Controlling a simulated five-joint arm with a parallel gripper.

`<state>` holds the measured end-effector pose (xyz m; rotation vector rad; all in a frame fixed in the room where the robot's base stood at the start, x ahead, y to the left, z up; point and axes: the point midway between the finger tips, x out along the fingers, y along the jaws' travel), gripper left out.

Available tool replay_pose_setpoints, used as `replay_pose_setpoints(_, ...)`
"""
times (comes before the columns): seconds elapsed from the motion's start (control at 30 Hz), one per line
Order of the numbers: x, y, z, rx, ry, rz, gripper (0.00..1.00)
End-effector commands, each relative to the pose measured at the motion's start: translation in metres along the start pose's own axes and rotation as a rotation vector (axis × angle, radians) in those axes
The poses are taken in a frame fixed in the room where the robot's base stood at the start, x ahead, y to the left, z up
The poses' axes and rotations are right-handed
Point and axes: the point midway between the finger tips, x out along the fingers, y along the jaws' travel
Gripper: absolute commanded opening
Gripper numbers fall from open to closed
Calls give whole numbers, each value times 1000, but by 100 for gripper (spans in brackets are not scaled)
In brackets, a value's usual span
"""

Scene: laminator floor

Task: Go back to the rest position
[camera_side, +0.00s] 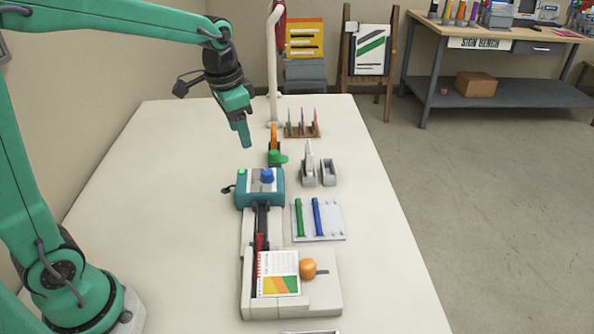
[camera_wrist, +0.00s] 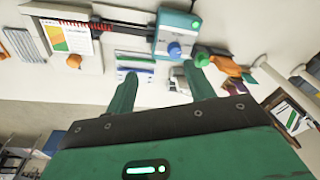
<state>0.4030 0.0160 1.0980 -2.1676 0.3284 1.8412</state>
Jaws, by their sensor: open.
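My gripper (camera_side: 245,133) hangs in the air above the white table (camera_side: 180,165), left of the row of equipment and behind the teal laminator. In the wrist view my gripper (camera_wrist: 160,85) shows two green fingers spread apart with nothing between them. The teal laminator (camera_side: 260,188) with a blue knob sits mid-table, and it also shows in the wrist view (camera_wrist: 178,28). A printed sheet (camera_side: 278,272) lies on the white feed unit (camera_side: 325,290) in front, beside an orange knob (camera_side: 308,268).
A plate (camera_side: 330,220) with green and blue rods lies to the right. A white post (camera_side: 272,70) rises at the back. The table's left side is clear.

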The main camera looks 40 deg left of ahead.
Motion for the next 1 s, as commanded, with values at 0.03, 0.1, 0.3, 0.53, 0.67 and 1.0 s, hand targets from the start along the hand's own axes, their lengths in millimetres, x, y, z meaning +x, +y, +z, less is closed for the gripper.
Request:
replay_pose_setpoints(0.03,-8,4,8,-15,17,-7,54)
replay_pose_setpoints(0.1,-16,10,17,-39,38,-14,54)
replay_pose_setpoints(0.3,-36,25,47,-106,98,-32,54)
replay_pose_setpoints(0.53,-50,42,82,-185,168,-46,54)
replay_pose_setpoints(0.67,-54,51,102,-230,209,-51,54)
replay_pose_setpoints(1.0,-52,71,146,-331,303,-54,54)
